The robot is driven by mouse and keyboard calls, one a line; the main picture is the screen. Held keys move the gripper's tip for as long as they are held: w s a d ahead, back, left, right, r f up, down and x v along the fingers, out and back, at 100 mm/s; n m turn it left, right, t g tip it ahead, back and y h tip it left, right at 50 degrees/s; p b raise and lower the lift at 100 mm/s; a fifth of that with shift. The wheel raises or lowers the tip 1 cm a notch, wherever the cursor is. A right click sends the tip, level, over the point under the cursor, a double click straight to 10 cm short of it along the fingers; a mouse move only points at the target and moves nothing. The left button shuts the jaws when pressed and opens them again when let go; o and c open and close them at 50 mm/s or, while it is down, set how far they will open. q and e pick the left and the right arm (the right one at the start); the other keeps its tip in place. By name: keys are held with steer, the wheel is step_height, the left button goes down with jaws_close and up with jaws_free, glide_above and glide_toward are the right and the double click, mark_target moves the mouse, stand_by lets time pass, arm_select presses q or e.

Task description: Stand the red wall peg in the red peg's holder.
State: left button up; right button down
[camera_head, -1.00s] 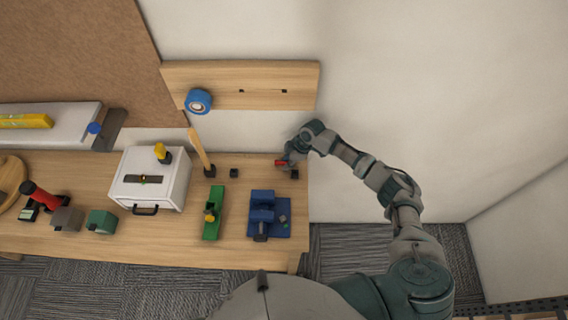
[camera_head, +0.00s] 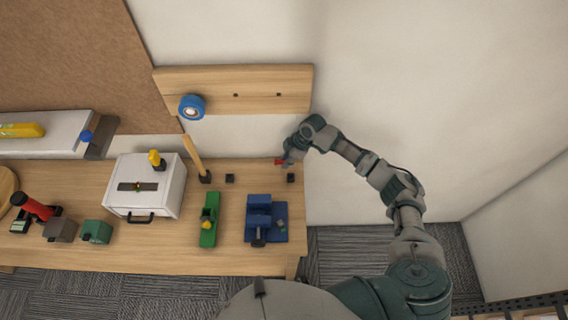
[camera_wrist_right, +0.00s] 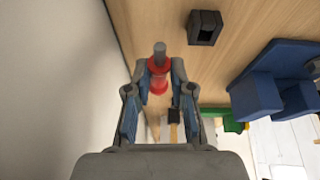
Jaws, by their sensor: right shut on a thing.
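The red wall peg (camera_head: 279,162) is in my right gripper (camera_head: 284,163), above the back right of the workbench. In the right wrist view the peg (camera_wrist_right: 158,76) shows a red body and a grey tip between the fingers of my right gripper (camera_wrist_right: 158,66). A small black holder (camera_head: 291,178) stands near the bench's right end, just below and right of the peg in the picture. It also shows in the right wrist view (camera_wrist_right: 204,28), with a square hole, apart from the peg. A similar black block (camera_head: 230,178) stands further left. My left gripper is out of view.
A blue vise (camera_head: 265,218) and a green tool (camera_head: 209,220) stand in front of the black blocks. A wooden handle (camera_head: 193,153) stands upright at the left. The wall rail (camera_head: 275,88) holds blue tape (camera_head: 191,107). A white box (camera_head: 144,187) sits further left.

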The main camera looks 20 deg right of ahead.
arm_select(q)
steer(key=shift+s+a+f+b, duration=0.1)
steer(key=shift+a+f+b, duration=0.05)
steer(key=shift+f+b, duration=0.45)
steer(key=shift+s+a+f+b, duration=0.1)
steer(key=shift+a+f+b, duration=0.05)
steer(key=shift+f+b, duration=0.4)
arm_select(e)
steer(key=s+d, duration=0.2)
steer(key=d, duration=0.6)
steer(key=s+d, duration=0.3)
steer(key=d, duration=0.4)
steer(key=shift+s+d, duration=0.2)
steer(key=shift+d, duration=0.2)
